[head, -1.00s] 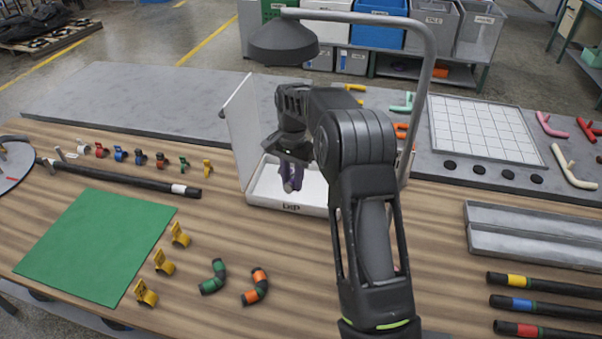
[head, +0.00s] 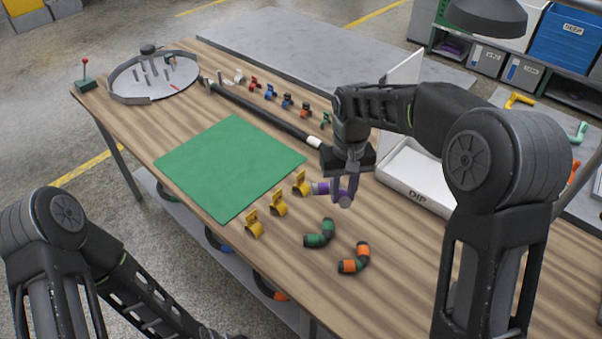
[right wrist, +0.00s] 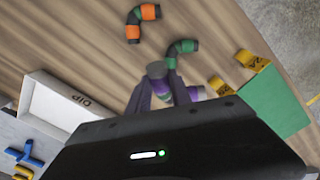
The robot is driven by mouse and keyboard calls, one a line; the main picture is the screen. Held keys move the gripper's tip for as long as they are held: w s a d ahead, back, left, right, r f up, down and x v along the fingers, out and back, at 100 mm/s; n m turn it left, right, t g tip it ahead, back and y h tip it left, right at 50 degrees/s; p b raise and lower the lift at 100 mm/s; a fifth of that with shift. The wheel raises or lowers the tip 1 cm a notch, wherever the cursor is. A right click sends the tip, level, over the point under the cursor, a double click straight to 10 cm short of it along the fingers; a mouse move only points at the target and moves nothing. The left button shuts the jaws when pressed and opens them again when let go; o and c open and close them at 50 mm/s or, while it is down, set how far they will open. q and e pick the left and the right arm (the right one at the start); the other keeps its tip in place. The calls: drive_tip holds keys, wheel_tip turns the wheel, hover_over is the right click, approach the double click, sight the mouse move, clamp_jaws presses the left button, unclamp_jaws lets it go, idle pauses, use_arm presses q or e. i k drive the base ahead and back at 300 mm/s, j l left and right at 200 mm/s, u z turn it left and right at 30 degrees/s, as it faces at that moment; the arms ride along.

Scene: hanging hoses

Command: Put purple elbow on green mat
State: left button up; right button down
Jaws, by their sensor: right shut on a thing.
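The purple elbow (head: 321,188), with grey ends, hangs in my right gripper (head: 350,178), which is shut on it above the wooden table. The elbow also shows between the fingers in the right wrist view (right wrist: 160,84), partly hidden by them. The green mat (head: 228,165) lies flat and bare on the table, to the left of the right gripper in the head view. A part of the mat (right wrist: 275,103) shows at the right of the right wrist view. The elbow is apart from the mat. My left arm enters at lower left, but its gripper is not visible.
Yellow clips (head: 278,204) stand along the mat's near right edge. A green elbow (head: 319,233) and an orange elbow (head: 354,258) lie nearer. A black hose (head: 265,118) runs behind the mat. The white DIP box (head: 417,195) stands right of the gripper.

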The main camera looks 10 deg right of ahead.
sight(216, 150)
drive_tip(key=i+j+u, duration=0.35)
drive_tip(key=j, duration=0.35)
drive_tip(key=i+j+u, duration=0.35)
drive_tip(key=i+j, duration=0.25)
drive_tip(key=i, duration=0.05)
